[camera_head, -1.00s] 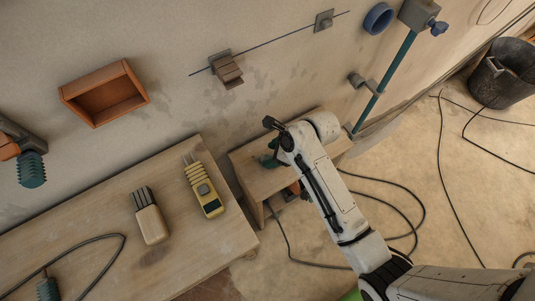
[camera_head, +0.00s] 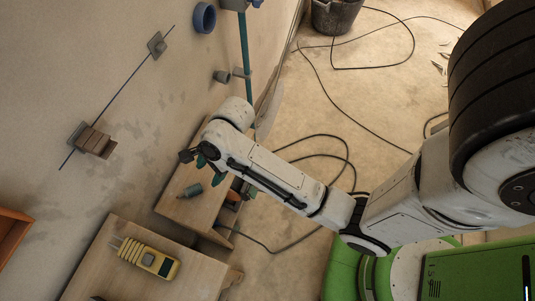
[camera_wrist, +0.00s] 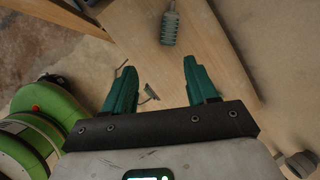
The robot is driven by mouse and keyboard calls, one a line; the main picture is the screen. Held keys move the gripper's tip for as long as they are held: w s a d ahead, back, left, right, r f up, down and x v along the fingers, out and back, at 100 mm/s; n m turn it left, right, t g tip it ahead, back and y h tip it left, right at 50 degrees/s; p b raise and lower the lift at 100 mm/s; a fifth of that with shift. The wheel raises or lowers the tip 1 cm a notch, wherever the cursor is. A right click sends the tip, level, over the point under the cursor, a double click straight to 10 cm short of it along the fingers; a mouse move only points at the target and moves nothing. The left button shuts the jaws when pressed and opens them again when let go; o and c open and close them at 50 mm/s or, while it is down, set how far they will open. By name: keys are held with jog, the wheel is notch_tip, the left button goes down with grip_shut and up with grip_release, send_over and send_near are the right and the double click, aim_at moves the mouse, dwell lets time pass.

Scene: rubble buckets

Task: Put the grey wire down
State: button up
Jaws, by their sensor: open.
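My gripper (camera_wrist: 159,66) is open in the wrist view, with its two teal fingers apart over a wooden surface. Small thin grey pieces, perhaps the grey wire (camera_wrist: 150,92), show between the fingers; I cannot tell for sure what they are or whether they touch anything. A teal and grey plug-like piece (camera_wrist: 170,28) lies on the wood beyond the fingertips. The fingers are partly hidden by my arm there.
A yellow handheld device (camera_head: 150,258) lies on the larger wooden bench (camera_head: 110,285). Dark cables (camera_head: 345,150) loop over the floor. A black bucket (camera_head: 338,17) stands at the top. A teal pipe (camera_head: 244,45) and a blue ring (camera_head: 204,17) are on the wall.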

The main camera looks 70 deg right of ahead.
jog(key=s+d+n+g+h, duration=0.2)
jog(key=s+d+n+h, duration=0.1)
jog(key=s+n, duration=1.3)
jog(key=shift+d+r+n+g+h, duration=0.25)
jog(key=shift+r+n+g+h, duration=0.2)
jog(key=shift+n, duration=2.85)
jog(key=shift+s, duration=0.1)
jog(key=shift+c, duration=0.3)
